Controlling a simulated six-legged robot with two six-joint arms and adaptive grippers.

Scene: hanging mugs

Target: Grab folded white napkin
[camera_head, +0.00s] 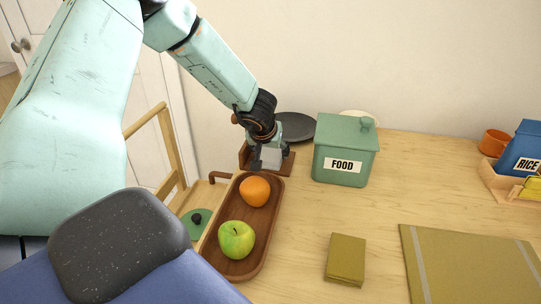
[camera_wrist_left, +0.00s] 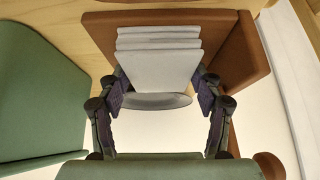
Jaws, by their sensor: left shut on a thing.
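The folded white napkin (camera_wrist_left: 160,62) shows in the left wrist view as a small stack of pale layers between the brown walls of a holder (camera_wrist_left: 250,55). In the head view the napkin (camera_head: 271,155) is a pale patch below my left gripper, and the holder (camera_head: 284,166) stands behind the tray. My left gripper (camera_wrist_left: 160,88) has one finger on each side of the napkin and is shut on it. The napkin is still within the holder's walls. My right gripper is not in view.
A green FOOD box (camera_head: 345,155) stands right beside the holder. A wooden tray (camera_head: 265,233) with an orange (camera_head: 254,191) and a green apple (camera_head: 236,240) lies in front. A dark plate (camera_head: 297,126) is behind.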

